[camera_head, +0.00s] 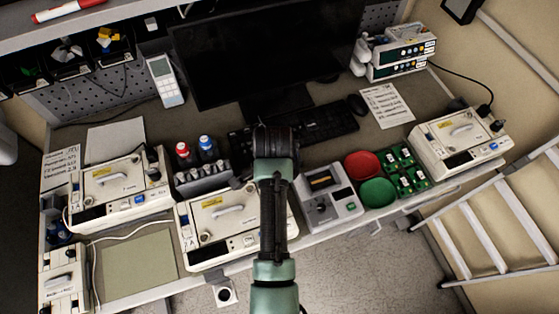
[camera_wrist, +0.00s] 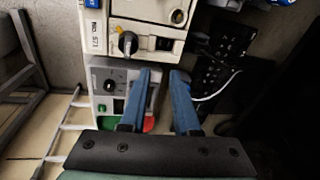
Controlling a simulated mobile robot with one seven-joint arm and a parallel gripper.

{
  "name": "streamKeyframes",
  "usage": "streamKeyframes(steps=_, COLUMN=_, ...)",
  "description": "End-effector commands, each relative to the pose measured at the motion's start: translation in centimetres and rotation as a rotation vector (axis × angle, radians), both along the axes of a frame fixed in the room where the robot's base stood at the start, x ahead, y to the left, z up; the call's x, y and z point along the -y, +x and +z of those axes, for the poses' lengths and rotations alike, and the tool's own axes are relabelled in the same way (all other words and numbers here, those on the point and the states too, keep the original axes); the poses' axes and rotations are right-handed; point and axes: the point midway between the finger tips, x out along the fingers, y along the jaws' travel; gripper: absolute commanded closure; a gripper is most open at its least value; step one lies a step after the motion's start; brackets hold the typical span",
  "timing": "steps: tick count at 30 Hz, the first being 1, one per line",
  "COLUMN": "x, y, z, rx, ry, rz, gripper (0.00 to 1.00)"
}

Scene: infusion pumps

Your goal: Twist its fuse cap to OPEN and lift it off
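In the wrist view, my gripper (camera_wrist: 161,75) has two blue fingers apart, with nothing between them. A cream pump (camera_wrist: 150,32) is ahead of the fingertips at the top. I cannot read any OPEN mark or tell which way the cap is turned. In the head view, my arm covers part of the middle pump (camera_head: 225,222), and my fingers cannot be made out.
In the head view, other pumps stand at the left (camera_head: 120,190) and right (camera_head: 462,142). A grey tester (camera_head: 328,200), a red bowl (camera_head: 362,165) and a green bowl (camera_head: 377,192) are right of my arm. A grey-green mat (camera_head: 138,266) is bare.

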Motion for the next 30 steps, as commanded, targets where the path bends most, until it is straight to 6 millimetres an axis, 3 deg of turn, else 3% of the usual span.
streamKeyframes(steps=1, x=0.0, y=-1.1, z=1.7, rx=-0.045, ry=0.004, rz=-0.021, gripper=0.7)
streamKeyframes(steps=6, x=-0.1, y=-3.8, z=2.1, rx=-0.153, ry=0.011, rz=-0.08, gripper=0.7)
streamKeyframes(steps=11, x=-0.1, y=-4.8, z=1.9, rx=-0.194, ry=0.012, rz=-0.104, gripper=0.7)
streamKeyframes(steps=19, x=-0.1, y=-4.9, z=0.1, rx=-0.197, ry=0.011, rz=-0.105, gripper=0.7)
streamKeyframes(steps=30, x=-0.1, y=-4.9, z=-4.4, rx=-0.196, ry=0.012, rz=-0.105, gripper=0.7)
